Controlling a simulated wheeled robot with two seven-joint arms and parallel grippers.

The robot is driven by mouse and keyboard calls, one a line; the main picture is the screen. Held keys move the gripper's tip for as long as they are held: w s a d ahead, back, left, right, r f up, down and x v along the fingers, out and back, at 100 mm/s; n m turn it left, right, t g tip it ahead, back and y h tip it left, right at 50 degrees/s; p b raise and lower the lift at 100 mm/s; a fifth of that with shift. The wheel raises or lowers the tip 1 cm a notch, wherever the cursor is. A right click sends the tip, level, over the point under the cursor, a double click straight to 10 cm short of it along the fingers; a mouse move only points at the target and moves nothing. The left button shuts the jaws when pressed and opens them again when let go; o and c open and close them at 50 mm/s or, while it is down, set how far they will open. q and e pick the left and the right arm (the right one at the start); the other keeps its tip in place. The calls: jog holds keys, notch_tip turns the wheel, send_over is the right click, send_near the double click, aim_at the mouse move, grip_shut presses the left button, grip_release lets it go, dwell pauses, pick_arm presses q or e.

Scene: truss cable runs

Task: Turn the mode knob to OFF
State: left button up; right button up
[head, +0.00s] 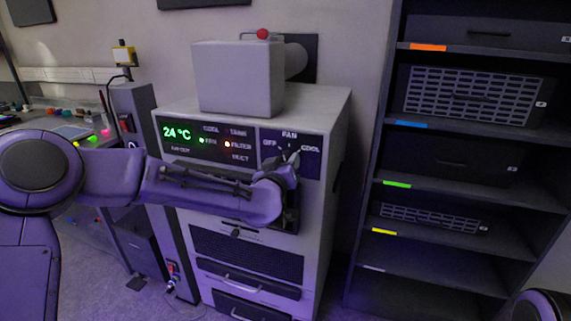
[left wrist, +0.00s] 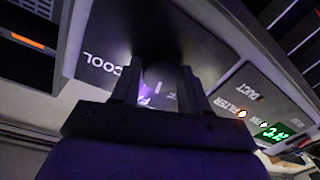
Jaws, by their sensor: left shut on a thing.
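The mode knob (left wrist: 160,72) is a dark shape between my left fingers in the left wrist view. It sits on the dark FAN panel (head: 270,138) of the pale cabinet. That panel has OFF at the left and COOL at the right. My left gripper (head: 291,158) is at the panel in the head view and hides most of the knob. In the left wrist view my left gripper (left wrist: 158,88) is shut on the knob, one finger on each side. Which mark the knob points at cannot be told. My right gripper is out of view.
A green 24 °C display (head: 177,133) with indicator lights is left of the FAN panel. A grey box (head: 238,78) with a red button stands on the cabinet. A dark shelf rack (head: 455,160) stands to the right. A cluttered bench (head: 75,130) is at the left.

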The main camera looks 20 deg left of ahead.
pick_arm(q)
jog(key=shift+n+b, duration=0.7)
jog(key=shift+n, duration=2.7)
jog(key=o, duration=1)
jog(key=shift+o, duration=0.2)
jog(key=shift+s, duration=0.1)
